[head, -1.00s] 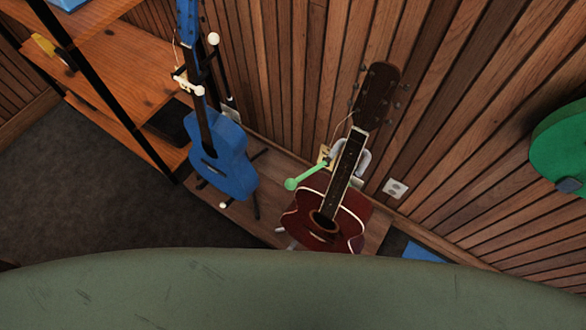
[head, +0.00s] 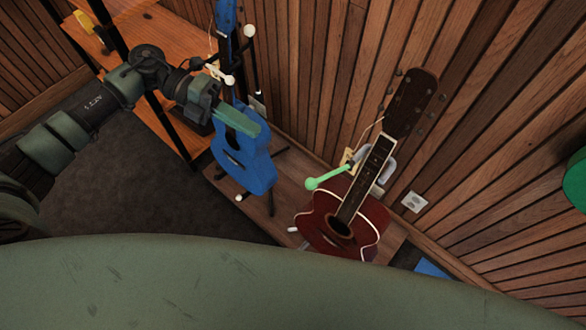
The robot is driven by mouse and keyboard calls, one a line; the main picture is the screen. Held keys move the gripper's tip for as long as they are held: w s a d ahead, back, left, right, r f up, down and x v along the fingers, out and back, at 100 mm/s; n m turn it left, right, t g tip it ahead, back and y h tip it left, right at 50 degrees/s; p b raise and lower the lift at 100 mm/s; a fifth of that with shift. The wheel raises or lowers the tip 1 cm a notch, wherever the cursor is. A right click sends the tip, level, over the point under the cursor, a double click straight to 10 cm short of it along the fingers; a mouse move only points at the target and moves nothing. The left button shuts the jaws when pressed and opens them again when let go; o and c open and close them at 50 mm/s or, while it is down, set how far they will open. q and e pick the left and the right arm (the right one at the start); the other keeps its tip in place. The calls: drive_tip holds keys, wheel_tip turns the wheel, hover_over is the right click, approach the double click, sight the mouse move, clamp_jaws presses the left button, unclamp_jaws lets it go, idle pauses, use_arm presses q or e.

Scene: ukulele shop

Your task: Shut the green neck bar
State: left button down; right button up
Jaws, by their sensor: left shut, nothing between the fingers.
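The green neck bar (head: 328,177) has a round knob at its left end. It sticks out to the left from the stand beside the neck of a dark red ukulele (head: 325,222), swung away from the neck. My left gripper (head: 250,128) is shut and empty. It appears in front of the blue ukulele (head: 245,160), to the left of the green bar and apart from it. My right gripper is not in view.
The blue ukulele leans on a black stand with white knobs (head: 249,31). Wooden shelves (head: 150,45) stand at the upper left. A slatted wood wall (head: 320,60) with a socket (head: 414,202) closes the back. Dark floor (head: 120,190) is clear at left.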

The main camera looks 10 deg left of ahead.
use_arm(q)
drive_tip(key=s+a+m+y, duration=0.1)
drive_tip(key=s, duration=0.1)
drive_tip(key=g+p, duration=0.1)
drive_tip(key=p, duration=0.3)
approach(330, 175)
drive_tip(key=s+f, duration=0.1)
drive_tip(key=s, duration=0.1)
drive_tip(key=s+d+f, duration=0.1)
drive_tip(key=s+f, duration=0.1)
drive_tip(key=shift+f, duration=0.15)
